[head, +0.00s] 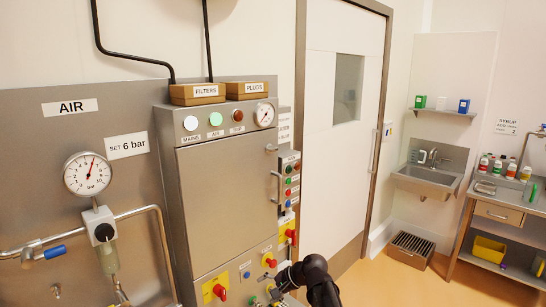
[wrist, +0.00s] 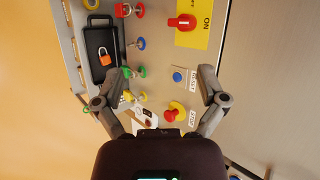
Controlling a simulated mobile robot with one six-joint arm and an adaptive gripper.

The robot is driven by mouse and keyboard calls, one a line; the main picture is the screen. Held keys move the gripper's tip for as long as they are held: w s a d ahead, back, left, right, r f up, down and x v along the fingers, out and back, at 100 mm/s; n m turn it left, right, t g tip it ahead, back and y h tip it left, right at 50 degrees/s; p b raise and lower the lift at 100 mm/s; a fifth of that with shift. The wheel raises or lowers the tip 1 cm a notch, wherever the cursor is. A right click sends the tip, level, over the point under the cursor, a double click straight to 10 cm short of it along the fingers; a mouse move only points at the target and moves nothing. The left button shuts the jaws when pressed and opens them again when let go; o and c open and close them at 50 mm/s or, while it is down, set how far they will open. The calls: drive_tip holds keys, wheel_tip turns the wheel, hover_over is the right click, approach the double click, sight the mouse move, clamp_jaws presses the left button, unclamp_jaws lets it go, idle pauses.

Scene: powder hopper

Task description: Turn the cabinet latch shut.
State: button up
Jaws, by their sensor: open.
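The grey cabinet (head: 222,200) stands left of the white door in the head view, and its front looks closed. A small metal piece (head: 271,148) at the upper right of its front may be the latch; it is too small to tell how it is turned. A bar handle (head: 277,187) sits below it. My gripper (wrist: 160,85) is open and empty in the wrist view. It faces the control panel low on the cabinet, with a blue button (wrist: 178,77) between its fingers. No latch is clearly visible there.
A red switch on a yellow ON plate (wrist: 186,36) and a red mushroom button (wrist: 170,114) are close to my gripper. A black tray with an orange padlock (wrist: 105,56) hangs beside them. Boxes (head: 198,93) lie on the cabinet top. The floor (head: 385,283) to the right is clear.

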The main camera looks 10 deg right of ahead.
drive_tip(key=w+d+r+m+t+y+p, duration=0.2)
drive_tip(key=w+r+m+t+p, duration=0.15)
drive_tip(key=w+r, duration=0.35)
drive_tip(key=w+d+r+m+t+y+p, duration=0.15)
drive_tip(key=w+r+m, duration=0.25)
drive_tip(key=r, duration=0.5)
drive_tip(key=m+t+p, duration=0.5)
drive_tip(key=m+t, duration=0.4)
drive_tip(key=m, duration=0.4)
approach(275, 150)
drive_tip(key=s+d+f, duration=0.2)
drive_tip(key=shift+s+a+y, duration=0.1)
drive_tip(key=shift+y, duration=0.35)
drive_tip(key=p+x, duration=0.5)
drive_tip(key=x, duration=0.7)
drive_tip(key=shift+r, duration=0.15)
drive_tip(key=shift+p+x, duration=0.35)
drive_tip(key=shift+x, duration=0.45)
